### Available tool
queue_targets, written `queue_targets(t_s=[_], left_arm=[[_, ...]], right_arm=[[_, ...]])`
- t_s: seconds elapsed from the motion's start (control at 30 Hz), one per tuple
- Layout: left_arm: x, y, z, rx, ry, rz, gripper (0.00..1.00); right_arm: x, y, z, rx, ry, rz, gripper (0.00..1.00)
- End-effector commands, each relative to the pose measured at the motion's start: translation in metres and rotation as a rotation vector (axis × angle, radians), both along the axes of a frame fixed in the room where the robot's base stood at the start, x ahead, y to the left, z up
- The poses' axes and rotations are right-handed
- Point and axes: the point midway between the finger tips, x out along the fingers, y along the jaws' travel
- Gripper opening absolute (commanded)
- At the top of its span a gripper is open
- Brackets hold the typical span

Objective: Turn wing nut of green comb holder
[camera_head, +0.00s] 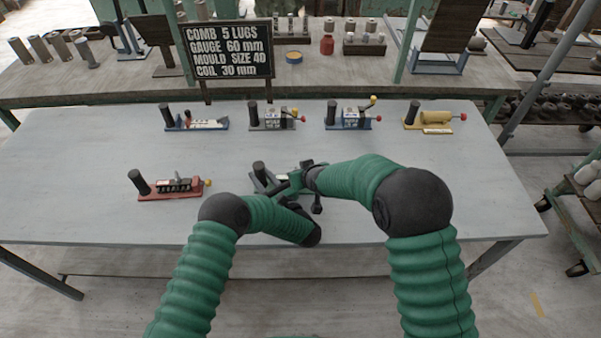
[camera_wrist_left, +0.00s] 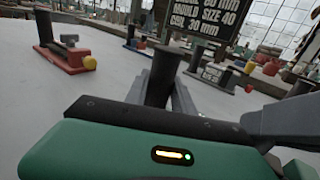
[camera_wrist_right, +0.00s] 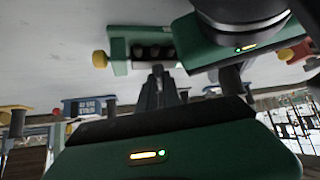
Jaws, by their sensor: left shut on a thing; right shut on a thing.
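The green comb holder (camera_head: 258,184) lies on the grey table, mostly hidden behind my arms. Its black upright handle (camera_head: 259,168) shows in the head view, and also in the left wrist view (camera_wrist_left: 163,77). My left gripper (camera_head: 268,191) is shut on this handle. In the right wrist view the holder's green body (camera_wrist_right: 119,50) shows dark slots and a yellow knob (camera_wrist_right: 100,59). My right gripper (camera_wrist_right: 158,78) is shut at the holder's slotted side, on what seems to be the wing nut; its jaws cover most of it.
A red holder (camera_head: 170,194) lies to the left. Blue (camera_head: 195,125), grey (camera_head: 272,122), another blue (camera_head: 348,122) and yellow (camera_head: 428,127) holders line the back. A black sign (camera_head: 228,52) stands behind them. The table's right side is clear. My two grippers are very close together.

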Motion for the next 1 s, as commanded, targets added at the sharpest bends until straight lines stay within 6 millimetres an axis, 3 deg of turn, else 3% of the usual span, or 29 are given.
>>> queue_targets(t_s=[0.2, 0.23, 0.4, 0.77, 1.0], left_arm=[[0.001, 0.0, 0.001, -0.001, -0.002, -0.001, 0.0], [0.001, 0.0, 0.001, -0.001, -0.002, -0.001, 0.0], [0.0, 0.0, 0.001, -0.001, -0.002, -0.001, 0.0], [0.0, 0.0, 0.0, 0.001, -0.001, 0.0, 0.0], [0.0, 0.001, 0.0, 0.0, 0.0, 0.001, 0.0]], right_arm=[[-0.003, 0.001, -0.003, -0.002, 0.008, 0.003, 0.0], [-0.003, 0.001, -0.003, -0.002, 0.008, 0.003, 0.09], [-0.002, 0.0, -0.002, -0.002, 0.005, 0.003, 0.3], [-0.005, -0.002, 0.005, -0.001, 0.0, 0.002, 0.3], [-0.04, -0.017, 0.044, 0.0, -0.001, 0.002, 0.3]])
